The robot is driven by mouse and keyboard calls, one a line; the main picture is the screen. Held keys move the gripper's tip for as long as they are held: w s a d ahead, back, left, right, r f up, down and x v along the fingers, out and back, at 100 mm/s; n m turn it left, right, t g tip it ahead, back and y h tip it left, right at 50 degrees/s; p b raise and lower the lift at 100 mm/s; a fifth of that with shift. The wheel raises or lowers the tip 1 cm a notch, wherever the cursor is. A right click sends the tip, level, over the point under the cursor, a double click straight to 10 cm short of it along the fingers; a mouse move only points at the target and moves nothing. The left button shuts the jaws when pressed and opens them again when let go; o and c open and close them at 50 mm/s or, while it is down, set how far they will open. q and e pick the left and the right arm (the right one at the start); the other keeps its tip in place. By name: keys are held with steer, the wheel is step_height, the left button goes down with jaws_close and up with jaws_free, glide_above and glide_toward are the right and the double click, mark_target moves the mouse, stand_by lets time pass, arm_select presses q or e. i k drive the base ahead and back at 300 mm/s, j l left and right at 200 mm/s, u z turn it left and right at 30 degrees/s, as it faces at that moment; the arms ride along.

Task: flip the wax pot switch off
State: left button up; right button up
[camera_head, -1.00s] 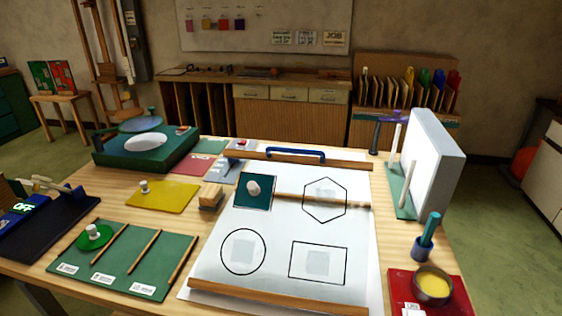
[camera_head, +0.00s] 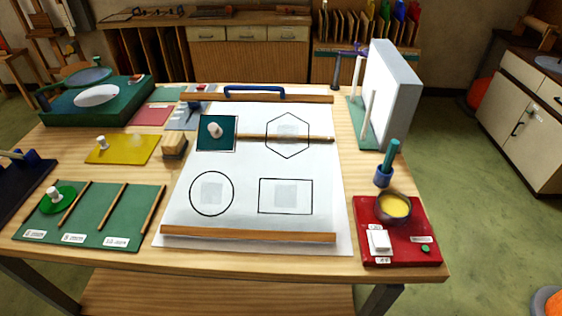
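The wax pot (camera_head: 394,206), a small round pot with yellow wax, sits on a red base (camera_head: 372,215) at the right front of the table. A white switch (camera_head: 378,242) with small labels above and below it is on the base's front left. A small green light or button (camera_head: 425,248) is on the base's front right. Which way the switch is tipped is too small to tell. Neither of my grippers shows in the head view.
A blue cup with a teal-handled tool (camera_head: 384,176) stands just behind the pot. A white upright panel (camera_head: 392,95) stands behind that. The paper sheet (camera_head: 250,170) with drawn shapes lies to the left.

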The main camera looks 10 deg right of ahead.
mark_target(381, 244)
steer(key=z, duration=1.15)
